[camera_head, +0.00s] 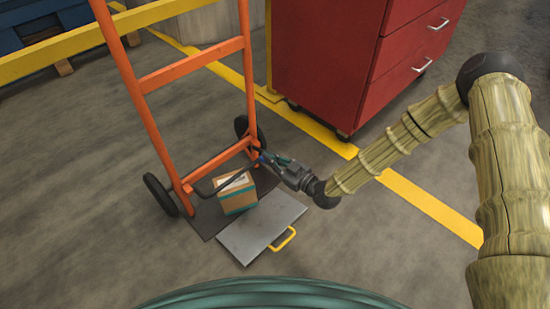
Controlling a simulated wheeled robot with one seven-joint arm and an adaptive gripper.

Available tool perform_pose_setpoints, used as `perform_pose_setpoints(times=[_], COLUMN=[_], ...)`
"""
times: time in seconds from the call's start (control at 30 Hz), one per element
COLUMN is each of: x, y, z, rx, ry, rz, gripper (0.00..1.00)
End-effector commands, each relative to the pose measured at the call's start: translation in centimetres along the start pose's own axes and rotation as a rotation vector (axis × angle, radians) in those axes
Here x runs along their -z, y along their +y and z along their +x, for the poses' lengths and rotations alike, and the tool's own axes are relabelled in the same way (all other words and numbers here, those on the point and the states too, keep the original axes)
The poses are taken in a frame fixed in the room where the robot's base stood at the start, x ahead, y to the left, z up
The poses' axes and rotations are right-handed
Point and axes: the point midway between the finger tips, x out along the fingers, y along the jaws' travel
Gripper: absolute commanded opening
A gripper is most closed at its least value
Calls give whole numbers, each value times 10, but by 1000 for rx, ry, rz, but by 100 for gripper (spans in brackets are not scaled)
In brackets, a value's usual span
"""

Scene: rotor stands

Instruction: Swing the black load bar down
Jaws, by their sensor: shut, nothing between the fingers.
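The orange hand truck (145,104) stands upright on the floor at left of centre. The black load bar (213,190) runs across the low front of its frame, just over a cardboard box (235,197) with teal tape. The box sits at the truck's foot. My gripper (266,158) is shut and empty at the right end of the bar, above and right of the box. Its fingertips are small and dark here, and I cannot tell whether they touch the bar.
A grey metal plate with a yellow handle (282,239) lies on the floor in front of the box. A red drawer cabinet (325,65) stands behind on the right. A yellow rail (60,53) crosses the back left. The floor at left is clear.

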Motion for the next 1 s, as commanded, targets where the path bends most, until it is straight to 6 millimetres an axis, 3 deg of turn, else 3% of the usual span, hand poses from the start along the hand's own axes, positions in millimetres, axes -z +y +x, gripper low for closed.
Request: perform_pose_setpoints(times=[0.5, 0.67, 0.9, 1.0], x=[-9, 4, 42, 39], y=[-2, -1, -2, -2], z=[-5, -2, 9, -9], rx=[1, 1, 4, 3], ry=[-19, -17, -4, -7], rz=[4, 3, -1, 0], gripper=[0, 0, 0, 0])
